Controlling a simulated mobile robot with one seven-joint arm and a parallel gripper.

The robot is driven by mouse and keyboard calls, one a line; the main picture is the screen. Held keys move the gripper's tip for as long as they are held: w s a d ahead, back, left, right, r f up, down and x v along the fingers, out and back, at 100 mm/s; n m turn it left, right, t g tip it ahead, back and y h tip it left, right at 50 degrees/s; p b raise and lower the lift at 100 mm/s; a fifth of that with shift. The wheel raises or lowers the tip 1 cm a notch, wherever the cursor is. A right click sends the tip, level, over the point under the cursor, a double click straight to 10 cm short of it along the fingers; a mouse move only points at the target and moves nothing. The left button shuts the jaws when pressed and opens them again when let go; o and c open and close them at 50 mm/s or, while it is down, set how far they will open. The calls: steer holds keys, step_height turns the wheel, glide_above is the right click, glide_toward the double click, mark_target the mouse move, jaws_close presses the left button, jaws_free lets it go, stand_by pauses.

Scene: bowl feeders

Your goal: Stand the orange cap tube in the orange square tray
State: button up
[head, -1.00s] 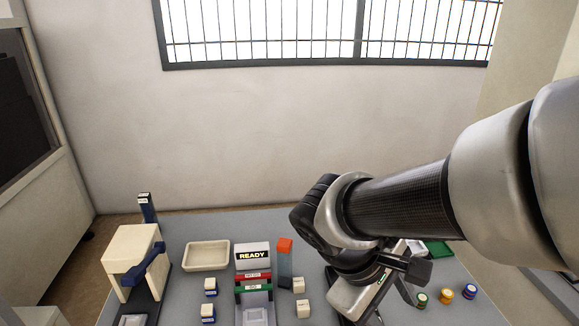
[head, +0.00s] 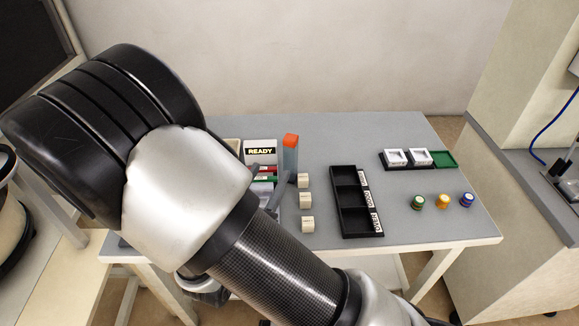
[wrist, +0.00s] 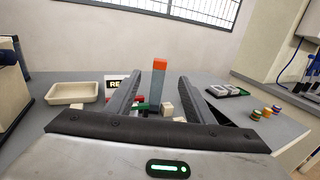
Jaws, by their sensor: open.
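The orange cap tube (head: 290,158) stands upright on the table, with a pale blue-grey body and a square orange cap. In the wrist view the tube (wrist: 159,80) shows between my fingers, farther out than their tips. My gripper (wrist: 160,79) is open and empty, apart from the tube. In the head view my arm hides most of the gripper; grey fingers (head: 268,178) show left of and nearer than the tube. I see no clearly orange square tray; a row at the back right holds two white square pieces (head: 395,157) and a green square tray (head: 445,158).
A READY sign (head: 260,152) stands left of the tube. Several cream cubes (head: 306,201) lie in front of it. A black three-compartment rack (head: 343,229) lies to the right, then several coloured round stacks (head: 442,201). A cream tray (wrist: 72,93) shows in the wrist view.

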mark_target(288, 142)
steer(key=b+x, duration=0.2)
steer(key=x, duration=1.1)
steer(key=shift+w+d, duration=0.2)
steer(key=shift+w, duration=0.1)
jaws_close()
